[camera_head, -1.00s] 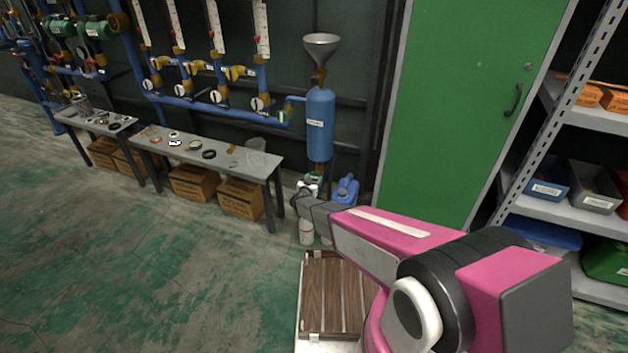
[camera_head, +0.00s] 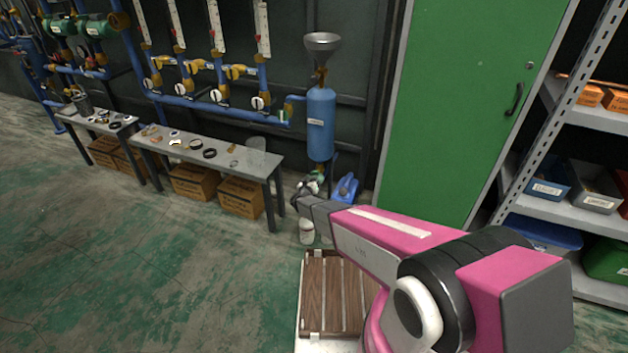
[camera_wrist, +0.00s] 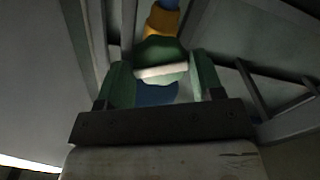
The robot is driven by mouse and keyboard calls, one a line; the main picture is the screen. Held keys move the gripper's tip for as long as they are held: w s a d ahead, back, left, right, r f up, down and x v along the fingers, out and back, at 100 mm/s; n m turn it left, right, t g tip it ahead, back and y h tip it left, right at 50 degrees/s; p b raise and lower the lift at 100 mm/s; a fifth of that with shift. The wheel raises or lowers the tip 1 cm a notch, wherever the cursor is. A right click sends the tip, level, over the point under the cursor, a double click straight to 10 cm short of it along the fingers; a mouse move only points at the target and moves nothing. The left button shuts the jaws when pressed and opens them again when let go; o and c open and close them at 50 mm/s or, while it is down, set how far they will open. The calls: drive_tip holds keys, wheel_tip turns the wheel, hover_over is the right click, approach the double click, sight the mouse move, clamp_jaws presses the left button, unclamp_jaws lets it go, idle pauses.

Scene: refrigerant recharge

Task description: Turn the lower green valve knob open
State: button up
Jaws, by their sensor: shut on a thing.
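The lower green valve knob (camera_wrist: 160,52) shows in the wrist view, with a pale band across its near side. It sits below a yellow fitting (camera_wrist: 163,20) on a blue pipe. My gripper (camera_wrist: 160,80) has one finger on each side of the knob and is shut on it. In the head view my gripper (camera_head: 308,186) is under the blue tank (camera_head: 320,122), at the end of my pink arm. The knob is small and partly hidden there, so its turned angle cannot be read.
A blue jug (camera_head: 346,188) stands just right of my gripper, and a white bottle (camera_head: 306,231) is below it. A grey bench (camera_head: 262,172) with small parts is to the left. A green cabinet (camera_head: 465,100) is to the right.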

drive_tip(key=n, duration=0.4)
drive_tip(key=shift+s+r, duration=0.1)
drive_tip(key=shift+n, duration=2.1)
drive_tip(key=n, duration=0.3)
drive_tip(key=o, duration=0.9)
drive_tip(key=shift+n, duration=0.3)
